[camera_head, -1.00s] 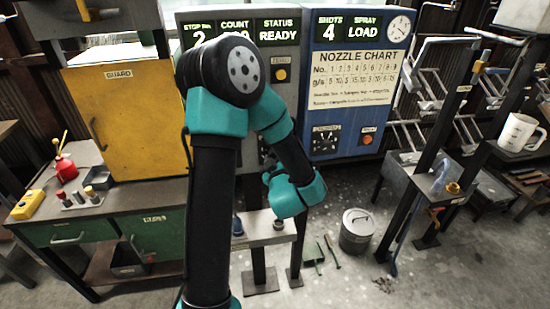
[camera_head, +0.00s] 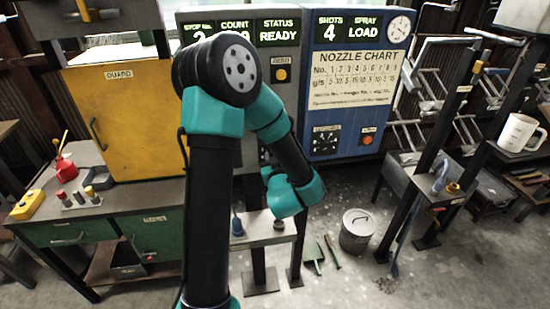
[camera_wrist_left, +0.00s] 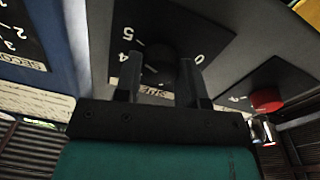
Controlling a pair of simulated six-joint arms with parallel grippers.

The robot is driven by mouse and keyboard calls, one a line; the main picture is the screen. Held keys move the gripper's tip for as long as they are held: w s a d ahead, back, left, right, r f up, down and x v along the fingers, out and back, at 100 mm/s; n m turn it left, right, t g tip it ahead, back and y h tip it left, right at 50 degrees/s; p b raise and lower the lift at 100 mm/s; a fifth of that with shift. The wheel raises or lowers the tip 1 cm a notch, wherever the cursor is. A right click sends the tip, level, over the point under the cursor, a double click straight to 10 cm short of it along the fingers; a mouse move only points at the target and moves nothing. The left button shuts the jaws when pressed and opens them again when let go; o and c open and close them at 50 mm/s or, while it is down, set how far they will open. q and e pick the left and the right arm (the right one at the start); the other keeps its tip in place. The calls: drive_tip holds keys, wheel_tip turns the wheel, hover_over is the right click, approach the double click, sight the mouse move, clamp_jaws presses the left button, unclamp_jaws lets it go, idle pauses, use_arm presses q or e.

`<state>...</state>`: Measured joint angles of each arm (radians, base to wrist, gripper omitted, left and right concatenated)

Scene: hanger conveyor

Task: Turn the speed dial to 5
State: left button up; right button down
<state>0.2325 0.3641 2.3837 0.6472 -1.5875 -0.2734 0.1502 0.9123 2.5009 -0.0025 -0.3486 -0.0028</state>
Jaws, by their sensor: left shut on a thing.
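The speed dial is a dark round knob (camera_wrist_left: 165,55) on a black plate in the left wrist view, which shows the panel upside down. The numerals 4, 5 and 0 show around it; I cannot make out where its pointer stands. My left gripper (camera_wrist_left: 162,80) is shut on the knob, one finger on each side. In the head view my left arm crosses in front of the grey control panel (camera_head: 284,97) and hides the fingers and most of the dial. My right gripper is in neither view.
A blue cabinet (camera_head: 352,90) with a nozzle chart and its own dial (camera_head: 325,140) adjoins the grey panel. A red button (camera_wrist_left: 266,98) sits beside the dial plate.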

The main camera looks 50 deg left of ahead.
use_arm(q)
drive_tip(key=o, duration=0.9)
drive_tip(key=shift+o, duration=0.2)
